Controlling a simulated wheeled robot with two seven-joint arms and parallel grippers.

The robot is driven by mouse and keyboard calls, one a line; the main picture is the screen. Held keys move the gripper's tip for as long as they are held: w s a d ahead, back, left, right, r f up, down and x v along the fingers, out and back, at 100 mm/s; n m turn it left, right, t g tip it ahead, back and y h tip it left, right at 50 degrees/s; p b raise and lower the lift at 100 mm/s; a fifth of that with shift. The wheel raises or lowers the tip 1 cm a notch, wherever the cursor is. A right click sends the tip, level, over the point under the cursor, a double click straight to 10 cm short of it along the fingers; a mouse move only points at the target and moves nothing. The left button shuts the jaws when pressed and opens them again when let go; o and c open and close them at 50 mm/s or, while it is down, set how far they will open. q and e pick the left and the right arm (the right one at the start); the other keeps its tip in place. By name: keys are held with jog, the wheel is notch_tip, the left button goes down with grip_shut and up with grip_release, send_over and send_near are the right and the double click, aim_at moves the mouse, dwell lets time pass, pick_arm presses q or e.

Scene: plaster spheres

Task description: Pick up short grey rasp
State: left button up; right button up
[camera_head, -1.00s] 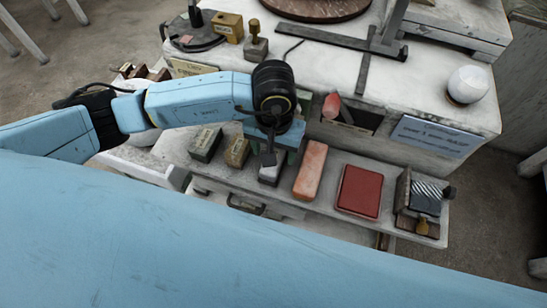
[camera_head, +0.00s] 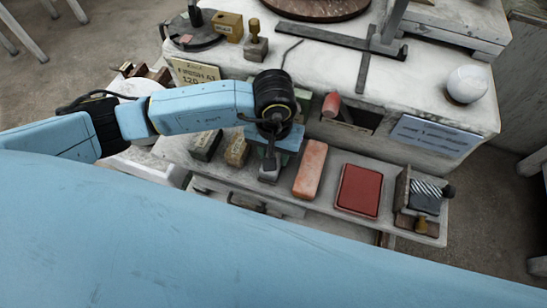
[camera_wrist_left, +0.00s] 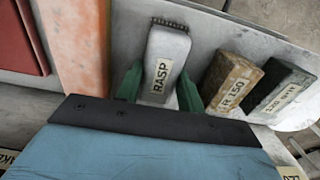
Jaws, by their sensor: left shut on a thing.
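The short grey rasp (camera_wrist_left: 164,62), with a label reading RASP, stands in the middle of the left wrist view. My left gripper (camera_wrist_left: 160,92) has its green fingers on either side of the rasp and is shut on it. In the head view the rasp (camera_head: 270,171) shows just below my left gripper (camera_head: 271,154), at the shelf's row of blocks. The dark wrist hides part of the gripper there. I cannot tell whether the rasp is clear of the shelf. My right gripper is not in view.
On the lower shelf (camera_head: 288,192), an orange-pink block (camera_head: 310,169) and a red pad (camera_head: 358,190) lie to the right. Two labelled grit blocks (camera_head: 237,151) (camera_head: 205,143) stand to the left. A white sphere (camera_head: 467,84) sits on the upper bench.

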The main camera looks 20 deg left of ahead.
pick_arm(q)
jog(key=shift+r, duration=0.15)
notch_tip(320, 180, up, 18)
jog(key=b, duration=0.1)
dwell(0.5)
jog(key=o, duration=0.5)
jog(key=c, duration=0.4)
jog(key=shift+o, duration=0.2)
jog(key=shift+f, duration=0.2)
